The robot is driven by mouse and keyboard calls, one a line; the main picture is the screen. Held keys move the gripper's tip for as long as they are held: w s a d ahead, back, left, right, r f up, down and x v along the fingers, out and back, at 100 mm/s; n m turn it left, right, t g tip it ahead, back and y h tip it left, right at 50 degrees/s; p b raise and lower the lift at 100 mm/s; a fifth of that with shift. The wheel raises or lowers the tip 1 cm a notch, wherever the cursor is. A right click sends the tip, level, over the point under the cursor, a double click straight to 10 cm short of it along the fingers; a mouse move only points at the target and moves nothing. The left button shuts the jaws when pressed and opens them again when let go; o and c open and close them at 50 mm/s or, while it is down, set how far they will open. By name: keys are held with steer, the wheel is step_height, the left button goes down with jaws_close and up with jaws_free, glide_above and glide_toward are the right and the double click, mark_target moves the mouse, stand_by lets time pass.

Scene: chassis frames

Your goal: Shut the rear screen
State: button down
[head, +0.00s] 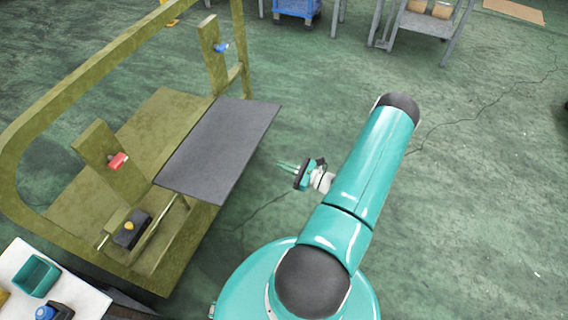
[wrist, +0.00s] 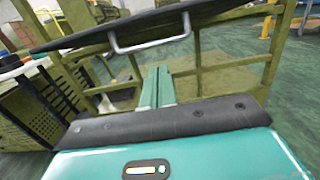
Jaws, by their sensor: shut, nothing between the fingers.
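The rear screen looks to be the dark grey flat panel (head: 218,150) on the olive chassis frame (head: 150,125). It juts out from the frame's near side toward my arm, standing open. In the wrist view the panel (wrist: 100,28) crosses the top, seen nearly edge-on, with a pale bar handle (wrist: 150,46) hanging below it. My gripper (head: 281,165) is to the right of the panel, apart from it, with its fingers pointing left toward the frame. In the wrist view the fingers (wrist: 158,84) are together and empty, below the handle.
The frame carries a red-knobbed catch (head: 118,161), a blue-knobbed one (head: 221,47) and a black block with a yellow knob (head: 131,229). A white-topped bench with a green bin (head: 36,276) stands at lower left. A blue cart (head: 297,8) and grey trolley (head: 425,22) are far back. Floor at right is clear.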

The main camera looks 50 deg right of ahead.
steer(key=w+a+r, duration=0.2)
steer(key=w+r, duration=0.2)
steer(key=w, duration=0.2)
steer(key=shift+w+a+r, duration=0.25)
steer(key=shift+w, duration=0.15)
steer(key=shift+r, duration=0.1)
